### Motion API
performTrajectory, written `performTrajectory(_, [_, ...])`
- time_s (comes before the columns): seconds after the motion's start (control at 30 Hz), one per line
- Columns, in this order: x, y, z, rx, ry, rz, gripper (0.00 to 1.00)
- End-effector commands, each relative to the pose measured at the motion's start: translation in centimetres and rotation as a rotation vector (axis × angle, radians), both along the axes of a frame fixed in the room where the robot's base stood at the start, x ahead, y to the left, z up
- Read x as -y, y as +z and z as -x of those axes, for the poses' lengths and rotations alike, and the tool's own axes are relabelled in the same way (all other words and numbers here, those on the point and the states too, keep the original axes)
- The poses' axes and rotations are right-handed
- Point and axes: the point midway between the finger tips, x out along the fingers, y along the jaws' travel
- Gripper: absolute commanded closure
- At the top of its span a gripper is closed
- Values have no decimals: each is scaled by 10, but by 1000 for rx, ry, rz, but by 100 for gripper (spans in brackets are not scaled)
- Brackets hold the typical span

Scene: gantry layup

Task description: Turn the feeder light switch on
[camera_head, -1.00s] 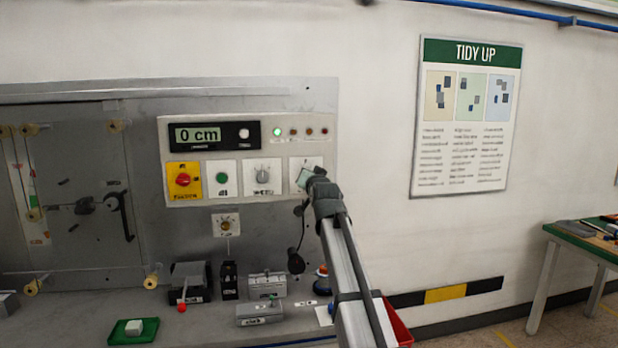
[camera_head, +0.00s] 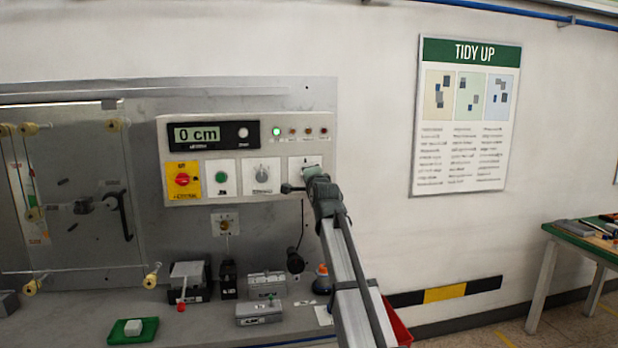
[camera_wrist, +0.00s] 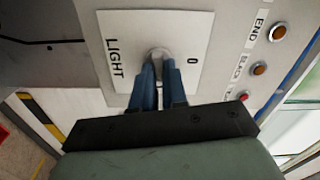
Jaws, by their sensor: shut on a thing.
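The light switch is a small grey knob (camera_wrist: 159,54) on a white plate (camera_wrist: 190,28) marked LIGHT and 0 in the wrist view. In the head view its plate (camera_head: 298,162) is the rightmost on the control panel, and my gripper covers most of it. My gripper (camera_wrist: 158,74) has its two blue fingers shut on the knob, one on each side. In the head view my gripper (camera_head: 308,173) reaches the panel from the lower right. The fingers hide part of the knob, so I cannot tell which way it points.
The panel has a red knob on a yellow plate (camera_head: 182,180), a green button (camera_head: 221,177), another grey knob (camera_head: 261,174) and a display (camera_head: 215,134) reading 0 cm. A lit green lamp (camera_head: 276,132) sits above. Boxes and a green pad (camera_head: 116,334) stand on the ledge below.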

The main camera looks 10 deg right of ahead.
Motion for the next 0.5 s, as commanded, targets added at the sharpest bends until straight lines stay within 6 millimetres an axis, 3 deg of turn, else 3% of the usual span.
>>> performTrajectory(0.5, [-1, -1, 0, -1, 1, -209, 100])
